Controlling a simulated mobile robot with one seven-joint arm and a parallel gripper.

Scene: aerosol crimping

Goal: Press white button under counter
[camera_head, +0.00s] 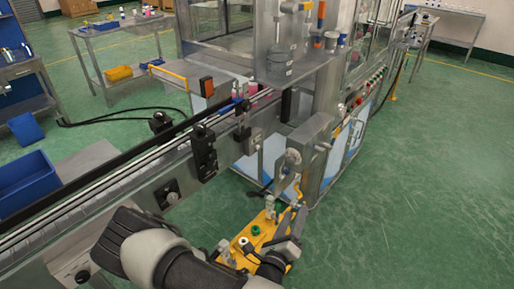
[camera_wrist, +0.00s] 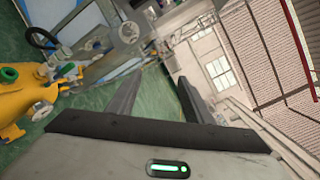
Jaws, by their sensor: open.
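The counter (camera_head: 310,72) is the steel ledge of the machine in the head view. Under its right edge runs a row of small red, green and pale buttons (camera_head: 362,96). They are too small for me to single out the white one with certainty. My gripper (camera_head: 292,216) is low in front of the machine, below and to the left of that row and apart from it. In the wrist view its two dark fingers (camera_wrist: 160,78) are spread, with nothing between them. I cannot make out the white button in the wrist view.
A yellow device (camera_head: 262,232) with a green knob is close beside my gripper; it also shows in the wrist view (camera_wrist: 18,98). A conveyor (camera_head: 110,190) runs along the left. Blue bins (camera_head: 28,182) lie at far left. Green floor is clear at right.

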